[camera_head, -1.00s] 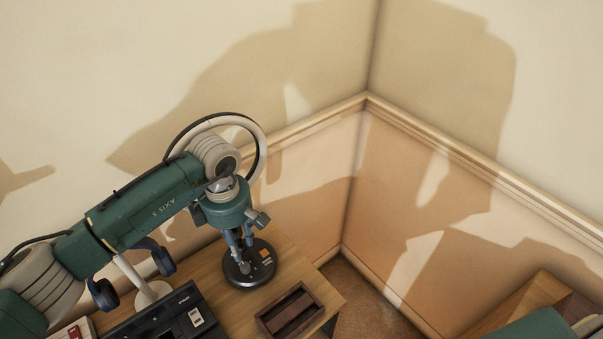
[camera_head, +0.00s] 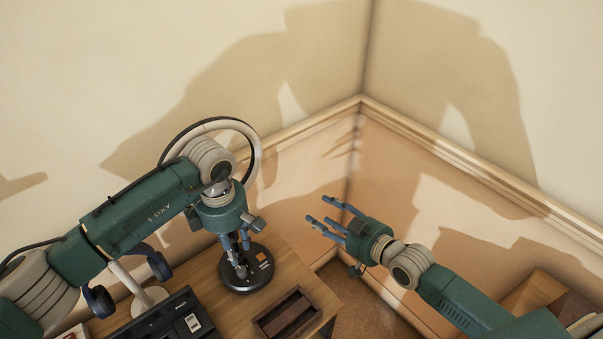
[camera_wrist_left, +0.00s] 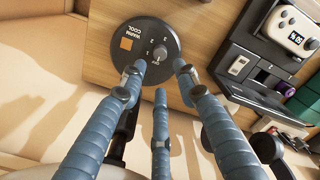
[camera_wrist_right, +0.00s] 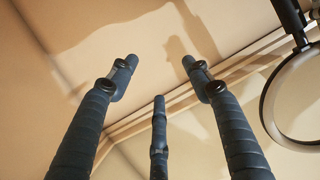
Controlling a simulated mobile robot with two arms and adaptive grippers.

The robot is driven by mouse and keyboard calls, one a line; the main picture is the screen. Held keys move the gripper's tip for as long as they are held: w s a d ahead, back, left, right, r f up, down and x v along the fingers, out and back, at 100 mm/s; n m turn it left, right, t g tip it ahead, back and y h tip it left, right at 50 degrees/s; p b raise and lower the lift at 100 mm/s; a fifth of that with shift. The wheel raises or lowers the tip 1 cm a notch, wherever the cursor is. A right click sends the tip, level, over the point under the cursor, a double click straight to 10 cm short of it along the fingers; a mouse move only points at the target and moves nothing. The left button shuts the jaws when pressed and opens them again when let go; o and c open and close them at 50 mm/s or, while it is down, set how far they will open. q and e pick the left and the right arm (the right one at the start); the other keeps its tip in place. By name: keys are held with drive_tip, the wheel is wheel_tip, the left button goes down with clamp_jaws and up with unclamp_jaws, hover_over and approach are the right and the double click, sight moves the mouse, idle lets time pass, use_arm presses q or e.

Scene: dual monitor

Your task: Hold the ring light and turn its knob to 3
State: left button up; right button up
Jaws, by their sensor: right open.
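The ring light's round black base (camera_head: 262,268) stands on the wooden desk. Its pale ring (camera_head: 256,152) rises behind my left arm and partly shows in the right wrist view (camera_wrist_right: 268,105). The left wrist view shows the base face (camera_wrist_left: 125,60) with an orange square, "WARM COOL" and small numerals around a grey knob (camera_wrist_left: 160,53). The knob's exact setting is too small to tell. My left gripper (camera_head: 237,262) points down just over the base, fingers apart near the knob; contact is unclear. My right gripper (camera_head: 322,214) is open and empty in the air, right of the ring light.
A brown slotted tray (camera_head: 287,314) lies at the desk's front right corner. A black device (camera_head: 160,325) and dark blue headphones (camera_head: 100,301) on a white stand (camera_head: 150,299) are at left. Walls close off the back corner. Air around my right gripper is free.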

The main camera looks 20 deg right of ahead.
drive_tip(key=s+a+r+n+t+y, duration=0.1)
drive_tip(key=s+a+r+n+y, duration=0.2)
drive_tip(key=r, duration=0.7)
drive_tip(key=a+r+n+t+y, duration=0.15)
drive_tip(key=a+r, duration=0.35)
drive_tip(key=r, duration=0.5)
drive_tip(key=x, duration=1)
drive_tip(key=shift+a+g, duration=0.3)
drive_tip(key=shift+g, duration=0.05)
drive_tip(key=shift+w+f+m+y, duration=0.1)
drive_tip(key=shift+m+y, duration=0.15)
